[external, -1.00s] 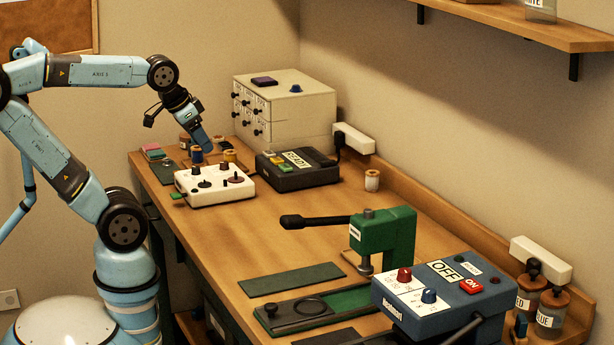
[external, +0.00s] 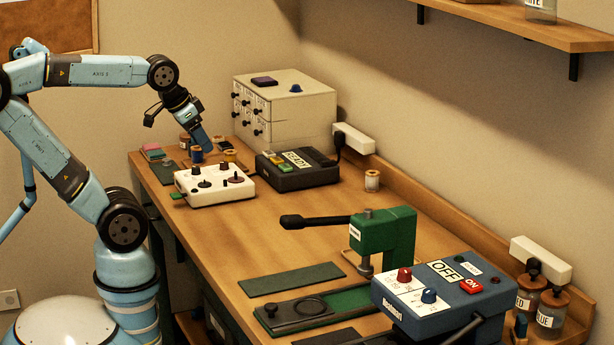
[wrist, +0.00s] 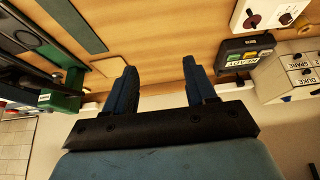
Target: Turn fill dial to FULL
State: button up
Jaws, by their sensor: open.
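A white control box (external: 213,195) with several dark knobs on top sits at the far left of the table. Its dark red dial (external: 236,178) is on the right side of the top. It also shows in the wrist view (wrist: 265,8), cut by the top right edge. I cannot read which knob is the fill dial, nor any FULL mark. My gripper (external: 205,146) is above and behind the white box, pointing down, touching no knob that I can see. In the wrist view my gripper (wrist: 160,66) has its two fingers wide apart with nothing between them.
A dark box (external: 300,172) reading READY stands right of the white box. Thread spools (external: 197,155) stand behind it, near my gripper. A drawer cabinet (external: 285,110) is at the back. A green press (external: 390,238) and a blue box reading OFF (external: 420,318) are nearer. Mid-table is clear.

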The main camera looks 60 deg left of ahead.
jog(key=w+a+g, duration=0.2)
jog(key=w+a, duration=0.4)
jog(key=a, duration=0.2)
jog(key=g, duration=0.4)
send_over(196, 171)
jog(key=a, duration=0.1)
notch_tip(196, 171, down, 8)
notch_tip(196, 171, down, 13)
jog(key=shift+w+a+r, duration=0.1)
jog(key=shift+w+a, duration=0.05)
jog(key=shift+c, duration=0.5)
grip_shut()
